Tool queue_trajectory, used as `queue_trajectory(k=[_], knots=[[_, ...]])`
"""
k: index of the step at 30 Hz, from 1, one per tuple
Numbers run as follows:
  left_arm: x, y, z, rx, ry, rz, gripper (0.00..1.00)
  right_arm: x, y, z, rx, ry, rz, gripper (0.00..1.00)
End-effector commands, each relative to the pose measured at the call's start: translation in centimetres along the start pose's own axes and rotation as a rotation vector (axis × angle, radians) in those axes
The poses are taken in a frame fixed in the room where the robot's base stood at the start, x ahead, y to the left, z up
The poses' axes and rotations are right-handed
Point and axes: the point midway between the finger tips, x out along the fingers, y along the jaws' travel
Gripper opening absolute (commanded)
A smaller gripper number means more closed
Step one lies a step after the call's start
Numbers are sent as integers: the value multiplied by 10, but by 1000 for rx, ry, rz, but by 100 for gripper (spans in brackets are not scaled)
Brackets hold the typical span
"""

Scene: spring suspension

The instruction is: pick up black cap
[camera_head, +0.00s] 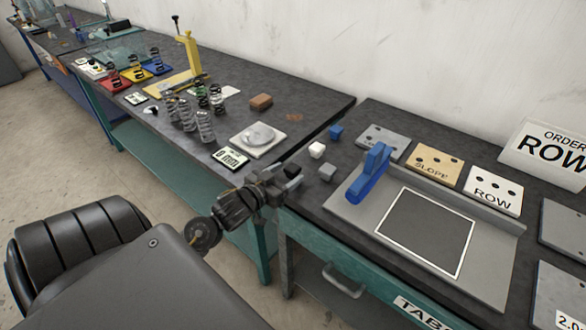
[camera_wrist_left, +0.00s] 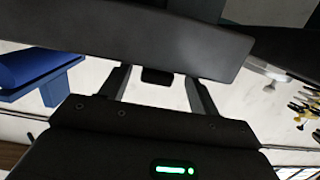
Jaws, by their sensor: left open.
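A small dark block (camera_head: 292,171), which I take to be the black cap, sits at the left edge of the right-hand table in the head view. My left gripper (camera_head: 280,182) is right beside it, its fingers pointing toward it. In the left wrist view a small black piece (camera_wrist_left: 157,77) shows between the two separated fingers (camera_wrist_left: 158,88); it looks like the same cap. A gap shows on both sides of it, so the gripper is open around or just before it. A wide dark bar hides the area above. My right gripper is not in view.
A blue fixture (camera_head: 368,178) stands on a grey tray (camera_head: 410,205). The left table holds several springs (camera_head: 205,126) and a plate with a disc (camera_head: 258,135).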

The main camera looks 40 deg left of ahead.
Motion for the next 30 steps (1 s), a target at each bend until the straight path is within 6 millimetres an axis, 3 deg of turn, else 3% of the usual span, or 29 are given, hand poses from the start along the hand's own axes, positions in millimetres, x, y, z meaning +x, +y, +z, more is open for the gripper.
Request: queue_trajectory(k=[9,18,27,30], knots=[[43,3,-6,-1,2,0,62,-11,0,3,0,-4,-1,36],[47,3,-4,0,1,1,62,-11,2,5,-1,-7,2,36],[47,3,-5,0,1,1,23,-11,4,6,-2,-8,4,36],[47,3,-5,0,2,1,14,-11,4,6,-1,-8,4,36]])
